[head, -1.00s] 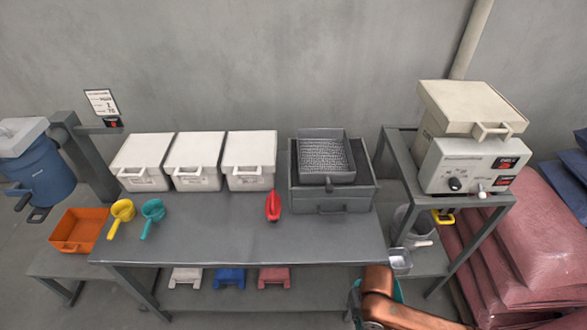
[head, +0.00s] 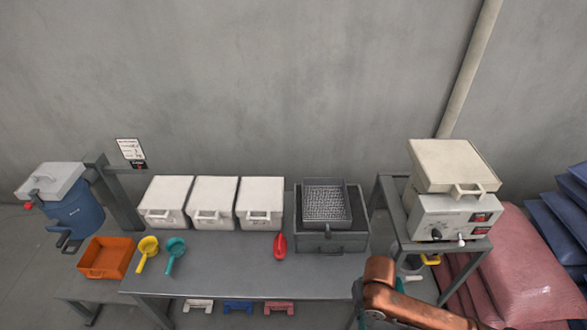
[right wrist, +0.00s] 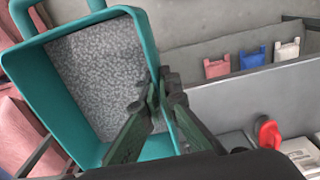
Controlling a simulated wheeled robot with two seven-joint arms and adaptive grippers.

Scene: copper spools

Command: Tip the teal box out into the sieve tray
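The teal box (right wrist: 28,78) fills the left of the right wrist view, with grey granules (right wrist: 100,75) inside. My right gripper (right wrist: 158,103) is shut on the box's wall, one finger inside and one outside. In the head view my copper right arm is at the bottom right; its gripper and most of the box are hidden or out of frame. The grey sieve tray (head: 325,224), with a mesh floor, sits on a dark grey box (head: 335,242) on the table, up and left of my arm. My left gripper is not in view.
The grey table (head: 215,282) holds white bins (head: 165,200), a red scoop (head: 280,246), and yellow (head: 148,250) and teal (head: 174,252) dippers. An orange tray (head: 106,257) lies left. A side stand with a machine (head: 450,218) and pink sacks (head: 525,260) are at right.

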